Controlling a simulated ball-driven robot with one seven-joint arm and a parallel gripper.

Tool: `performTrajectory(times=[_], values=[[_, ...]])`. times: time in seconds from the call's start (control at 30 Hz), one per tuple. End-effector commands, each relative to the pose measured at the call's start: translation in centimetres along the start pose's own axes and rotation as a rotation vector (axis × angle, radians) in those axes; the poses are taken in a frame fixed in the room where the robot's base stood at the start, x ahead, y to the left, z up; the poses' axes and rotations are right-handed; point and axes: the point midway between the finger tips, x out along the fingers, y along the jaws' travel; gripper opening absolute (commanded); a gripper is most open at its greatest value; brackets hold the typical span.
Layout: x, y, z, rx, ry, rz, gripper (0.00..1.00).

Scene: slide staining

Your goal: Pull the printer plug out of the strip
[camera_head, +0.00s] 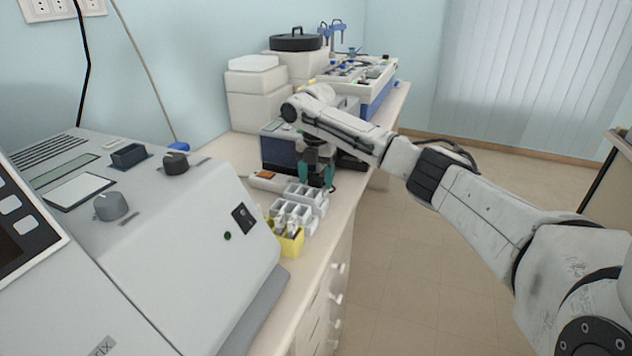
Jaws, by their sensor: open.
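My gripper (317,176) points down over the bench, behind the grey compartment tray and in front of the dark-fronted box. Its fingers are dark with teal parts; it is open, and I see nothing clearly held between them. A low pale bar with an orange-red switch (267,177), which looks like the power strip, lies just left of the gripper. Its right end runs behind the tray and the fingers. I cannot make out the printer plug; it may be hidden by the gripper or too small to tell.
A grey compartment tray (305,199) and a yellow holder (286,241) stand near the bench's front edge. A dark-fronted box (279,151) is behind the gripper. A large grey machine (185,230) fills the left. White boxes (254,97) stand at the wall. The floor at right is clear.

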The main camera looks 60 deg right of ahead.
Motion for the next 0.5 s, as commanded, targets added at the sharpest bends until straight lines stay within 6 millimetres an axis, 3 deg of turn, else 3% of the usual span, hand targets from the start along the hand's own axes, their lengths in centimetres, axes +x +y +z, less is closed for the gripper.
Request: performTrajectory(times=[0.27, 0.5], values=[[0.01, 0.0, -0.01, -0.001, 0.0, 0.0, 0.68], [0.0, 0.0, 0.0, -0.001, 0.0, -0.001, 0.46]])
